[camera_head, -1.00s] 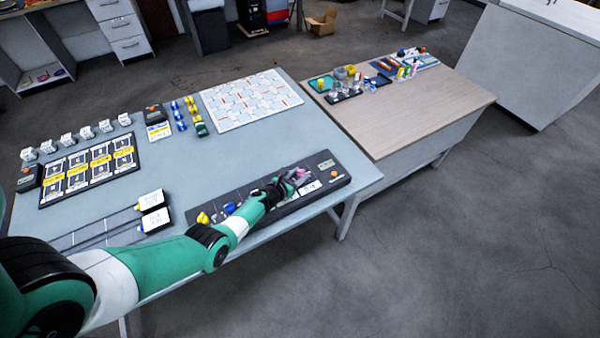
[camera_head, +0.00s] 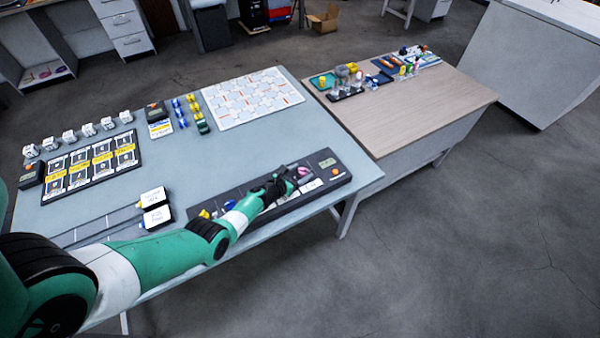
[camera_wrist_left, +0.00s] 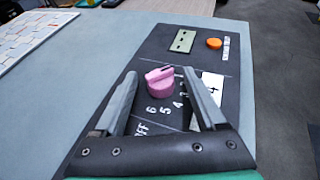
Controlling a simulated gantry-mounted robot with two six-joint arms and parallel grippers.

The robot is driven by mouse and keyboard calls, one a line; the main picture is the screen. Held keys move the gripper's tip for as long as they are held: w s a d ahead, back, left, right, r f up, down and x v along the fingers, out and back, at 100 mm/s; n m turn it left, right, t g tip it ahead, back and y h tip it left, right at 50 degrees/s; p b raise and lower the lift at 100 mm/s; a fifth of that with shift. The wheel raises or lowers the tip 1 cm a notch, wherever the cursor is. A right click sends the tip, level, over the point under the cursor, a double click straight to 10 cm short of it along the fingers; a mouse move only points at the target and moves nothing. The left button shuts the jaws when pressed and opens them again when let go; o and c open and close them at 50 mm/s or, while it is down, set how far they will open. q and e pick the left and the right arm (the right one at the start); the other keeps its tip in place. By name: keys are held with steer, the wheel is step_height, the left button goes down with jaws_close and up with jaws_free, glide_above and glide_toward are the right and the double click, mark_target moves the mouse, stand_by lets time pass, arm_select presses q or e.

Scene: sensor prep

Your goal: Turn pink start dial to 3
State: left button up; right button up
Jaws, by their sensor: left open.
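The pink start dial (camera_wrist_left: 160,85) sits on a dark control panel (camera_wrist_left: 200,60); it also shows in the head view (camera_head: 304,171). Its raised ridge carries a dark mark at the top. White markings, including OFF, 6, 5 and 4, lie around its near and right sides; the 3 is not clearly legible. My left gripper (camera_wrist_left: 159,75) is open, with one finger on each side of the dial. I cannot tell whether either finger touches it. In the head view the left gripper (camera_head: 287,180) is over the panel's right part. My right gripper is not in view.
An orange button (camera_wrist_left: 214,43) and a small display (camera_wrist_left: 184,41) lie beyond the dial. A white card (camera_wrist_left: 212,86) marked 4 is beside the right finger. A white patterned board (camera_head: 250,98) lies farther back. The table middle is clear.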

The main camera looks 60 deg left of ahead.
arm_select(q)
steer(key=p+v, duration=0.6)
steer(key=shift+s+r, duration=0.1)
steer(key=shift+r, duration=0.45)
steer(key=p+v, duration=0.1)
steer(key=v, duration=0.2)
steer(key=p+v, duration=0.1)
steer(key=shift+s+d+f+p, duration=0.15)
steer(key=shift+s+p, duration=0.15)
steer(key=shift+p, duration=0.05)
steer(key=shift+s+d, duration=0.15)
steer(key=shift+s, duration=0.15)
steer(key=shift+w+f, duration=0.1)
